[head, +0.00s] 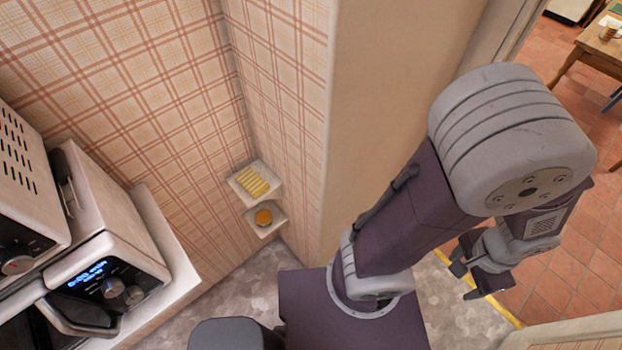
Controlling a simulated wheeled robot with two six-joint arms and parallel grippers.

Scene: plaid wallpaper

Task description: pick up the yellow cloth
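A yellow-and-white striped cloth (252,182) lies flat on the upper of two small white corner shelves (270,178), against the plaid wall. My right gripper (465,281) hangs from the folded arm at the right, over the floor and well away from the cloth. Its dark fingers are apart and nothing shows between them. My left gripper is not in view.
A round orange object (264,217) sits on the lower corner shelf (272,230). At left, appliances with knobs and a lit display (88,277) stand on a white surface (172,258). A plain wall end (385,100) stands between the shelves and my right arm. A wooden table (598,45) is far right.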

